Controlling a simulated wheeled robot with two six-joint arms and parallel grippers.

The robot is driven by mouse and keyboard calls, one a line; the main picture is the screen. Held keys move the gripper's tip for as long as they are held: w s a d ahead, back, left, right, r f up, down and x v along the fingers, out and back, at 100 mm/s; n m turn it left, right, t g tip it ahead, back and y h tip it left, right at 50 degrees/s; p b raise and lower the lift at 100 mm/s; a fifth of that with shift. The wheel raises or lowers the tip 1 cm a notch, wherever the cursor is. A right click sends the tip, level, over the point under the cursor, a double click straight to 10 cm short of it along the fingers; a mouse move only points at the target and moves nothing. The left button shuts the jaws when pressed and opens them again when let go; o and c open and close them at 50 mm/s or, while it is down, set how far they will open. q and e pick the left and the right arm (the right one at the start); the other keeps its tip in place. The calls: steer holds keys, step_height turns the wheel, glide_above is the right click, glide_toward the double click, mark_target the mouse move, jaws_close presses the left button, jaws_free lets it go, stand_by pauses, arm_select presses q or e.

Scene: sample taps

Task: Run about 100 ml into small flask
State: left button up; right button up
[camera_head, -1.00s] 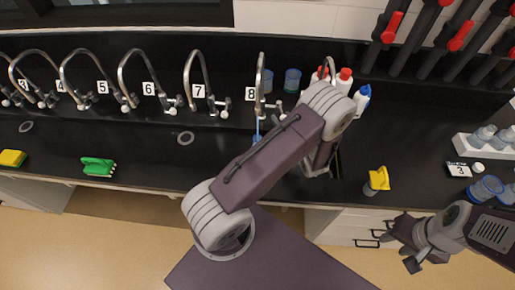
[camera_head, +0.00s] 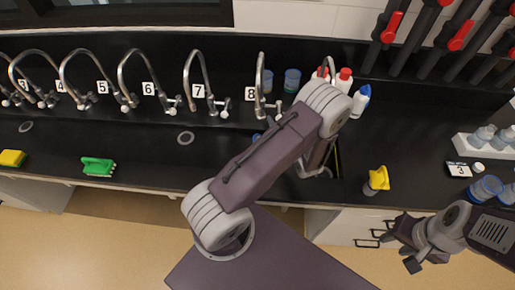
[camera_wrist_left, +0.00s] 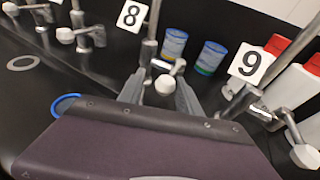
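Tap 8 (camera_head: 260,85) is a curved metal tap in the head view. Its white-tipped handle (camera_wrist_left: 165,85) shows in the left wrist view between the spread fingers of my left gripper (camera_wrist_left: 160,98), with gaps at its sides. No stream shows under the spout. My right gripper (camera_head: 408,247) is open and empty at lower right.
Numbered taps line the back of the black bench to the left. Two blue cups (camera_head: 292,80) and several bottles (camera_head: 361,100) stand behind. A yellow-topped flask (camera_head: 376,180) is near the front edge. A card marked 3 (camera_head: 459,169) and blue-rimmed vessels (camera_head: 485,188) are at right.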

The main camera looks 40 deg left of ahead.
arm_select(q)
steer(key=shift+w+d, duration=0.1)
steer(key=shift+w, duration=0.1)
steer(key=shift+d+r, duration=0.1)
steer(key=shift+d, duration=0.15)
steer(key=p+v, duration=0.1)
steer(key=v, duration=0.5)
steer(key=shift+s+d, duration=0.2)
steer(key=shift+s, duration=0.05)
